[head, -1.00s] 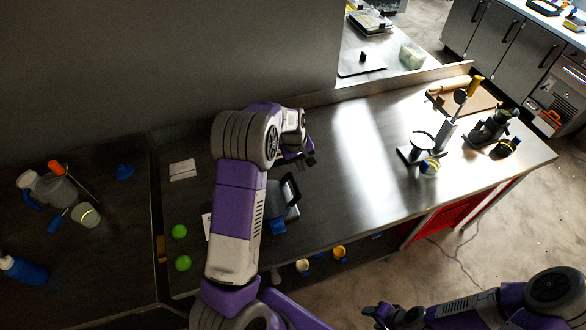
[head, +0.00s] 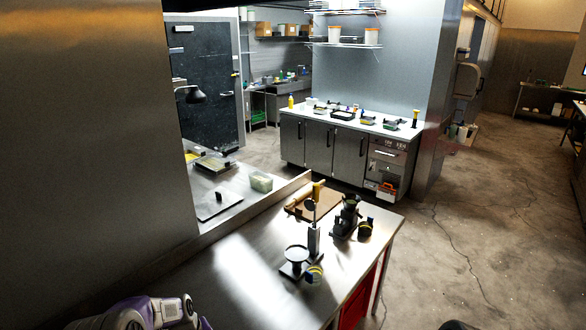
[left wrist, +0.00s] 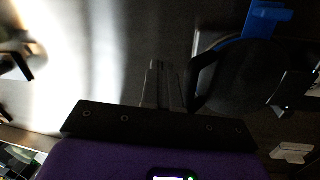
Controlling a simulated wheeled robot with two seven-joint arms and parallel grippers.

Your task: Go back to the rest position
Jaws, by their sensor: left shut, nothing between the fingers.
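The left wrist view shows my left gripper (left wrist: 160,88) with its two grey fingers together and nothing between them. It is over the steel counter (left wrist: 120,50). A dark appliance (left wrist: 240,75) with a black loop handle and a blue tab (left wrist: 265,20) is just right of the fingers; I cannot tell the exact gap. In the head view only a purple and white part of my left arm shows at the bottom left, and its gripper is hidden. My right gripper is out of view.
In the head view the counter (head: 225,285) carries a black stand with a round plate (head: 297,255), a dark device (head: 346,218) and a wooden board with a rolling pin (head: 300,203). A white-topped cabinet (head: 345,150) stands behind. The concrete floor (head: 470,240) at right is open.

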